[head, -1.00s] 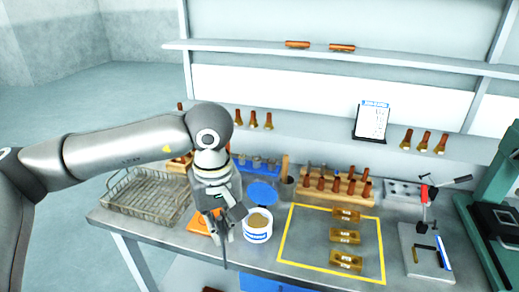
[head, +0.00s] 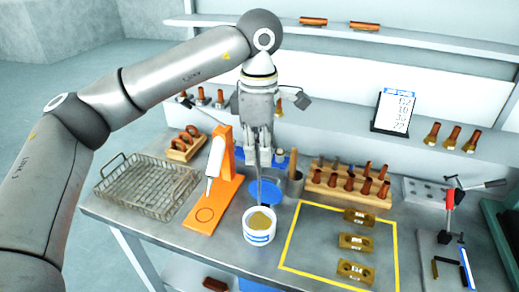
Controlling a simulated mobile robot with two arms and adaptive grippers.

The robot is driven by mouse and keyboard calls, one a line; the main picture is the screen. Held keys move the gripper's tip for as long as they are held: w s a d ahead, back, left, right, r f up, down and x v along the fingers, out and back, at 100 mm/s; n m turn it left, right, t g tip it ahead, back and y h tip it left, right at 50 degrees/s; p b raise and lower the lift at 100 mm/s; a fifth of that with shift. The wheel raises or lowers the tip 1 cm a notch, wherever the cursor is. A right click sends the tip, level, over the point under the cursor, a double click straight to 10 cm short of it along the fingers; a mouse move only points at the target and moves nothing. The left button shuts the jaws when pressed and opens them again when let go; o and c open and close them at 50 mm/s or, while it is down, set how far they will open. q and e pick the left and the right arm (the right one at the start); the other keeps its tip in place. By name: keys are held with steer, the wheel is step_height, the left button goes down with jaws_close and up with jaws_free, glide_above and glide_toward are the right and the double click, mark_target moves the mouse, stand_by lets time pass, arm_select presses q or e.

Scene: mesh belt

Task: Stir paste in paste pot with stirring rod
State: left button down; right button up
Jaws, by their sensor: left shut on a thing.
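The paste pot (head: 259,237) is a white tub with a blue label, standing open on the bench with tan paste (head: 260,221) inside. My left gripper (head: 259,166) is above and behind the pot, pointing down, and is shut on the thin grey stirring rod (head: 259,190). The rod hangs nearly upright, and its lower end is at about the pot's back rim. I cannot tell whether the tip is inside the pot or just above it. My right gripper is not in view.
An orange stand (head: 216,203) is left of the pot, with a wire basket (head: 148,190) farther left. A dark cup (head: 294,184) and a wooden rack (head: 345,185) stand behind right. Brass blocks (head: 356,242) lie inside a yellow outline at right.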

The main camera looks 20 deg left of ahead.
mark_target(259, 168)
arm_select(q)
steer(key=shift+w+f+b, duration=0.15)
steer(key=shift+f+b, duration=0.15)
steer(key=shift+f, duration=0.2)
steer(key=shift+f+b, duration=0.45)
steer(key=shift+f, duration=0.05)
steer(key=shift+f+b, duration=1.75)
steer(key=shift+f, duration=0.65)
steer(key=shift+a, duration=0.1)
